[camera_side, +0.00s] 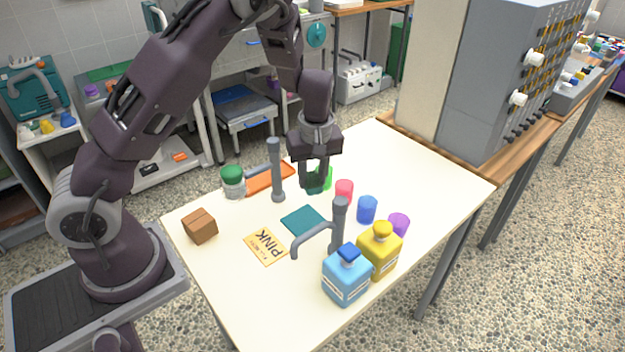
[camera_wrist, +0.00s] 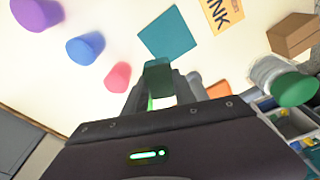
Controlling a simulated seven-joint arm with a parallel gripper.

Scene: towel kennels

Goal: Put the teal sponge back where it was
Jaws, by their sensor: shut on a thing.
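The teal sponge (camera_wrist: 158,74) is a small dark teal block between my gripper's fingertips (camera_wrist: 160,90) in the wrist view. In the side view my gripper (camera_side: 315,180) points down near the far middle of the table, shut on the sponge (camera_side: 312,187), which is partly hidden by the fingers. I cannot tell how far above the table it is. A flat teal square (camera_side: 304,222) lies bare on the table, nearer the camera; it also shows ahead of the fingers in the wrist view (camera_wrist: 167,36). An orange rectangle (camera_side: 268,178) lies farther back left.
A green cup (camera_side: 327,178) stands close beside my gripper. Pink (camera_side: 344,190), blue (camera_side: 367,209) and purple (camera_side: 399,225) cups line the right. Two grey posts with side arms (camera_side: 277,172) (camera_side: 338,225) flank the teal square.

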